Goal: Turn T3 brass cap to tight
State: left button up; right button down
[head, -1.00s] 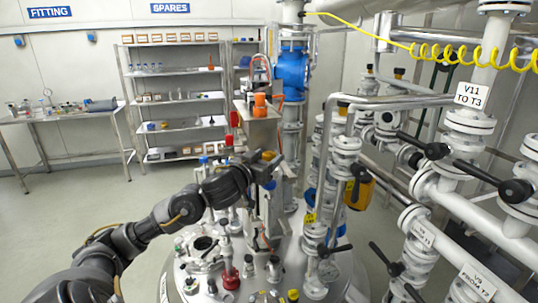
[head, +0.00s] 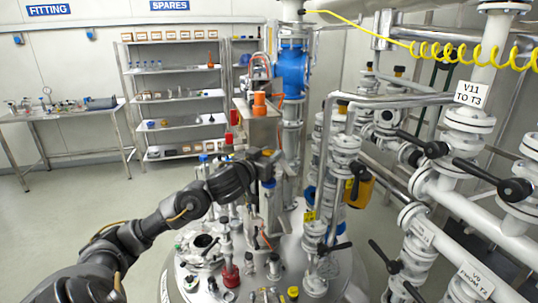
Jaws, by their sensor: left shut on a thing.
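My left gripper (head: 268,210) comes in from the left and points down over the steel vessel lid (head: 195,280). Its fingers are shut low among the lid fittings, on what looks to be the T3 brass cap. The cap itself is hidden by the fingers, so its thread and seating cannot be seen. My right gripper is not in view.
Several fittings crowd the lid, including a red-based one (head: 231,275). An orange-capped metal unit (head: 259,125) and a blue-bodied pipe (head: 293,70) stand behind. White pipes with black valve handles (head: 480,172) fill the right. Floor (head: 90,215) is clear at left.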

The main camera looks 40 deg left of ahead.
pick_arm(q)
jog(key=shift+r+m+h+p, duration=0.2)
jog(key=shift+m+h+p, duration=1.1)
jog(key=shift+h+p, duration=0.85)
jog(key=m+h+p, duration=0.1)
jog(key=h, duration=0.1)
jog(key=shift+f+m+h, duration=0.1)
jog(key=shift+m+h, duration=0.25)
jog(key=shift+m, duration=0.05)
jog(key=m+g+h, duration=0.1)
jog(key=m+h, duration=0.1)
jog(key=h, duration=0.1)
jog(key=shift+f+p, duration=0.1)
jog(key=shift+p, duration=0.2)
jog(key=shift+m+g+h, duration=1.1)
jog(key=shift+m+h, duration=0.1)
jog(key=shift+h, duration=0.4)
jog(key=o, duration=1)
jog(key=shift+d, duration=0.1)
jog(key=shift+c, duration=0.2)
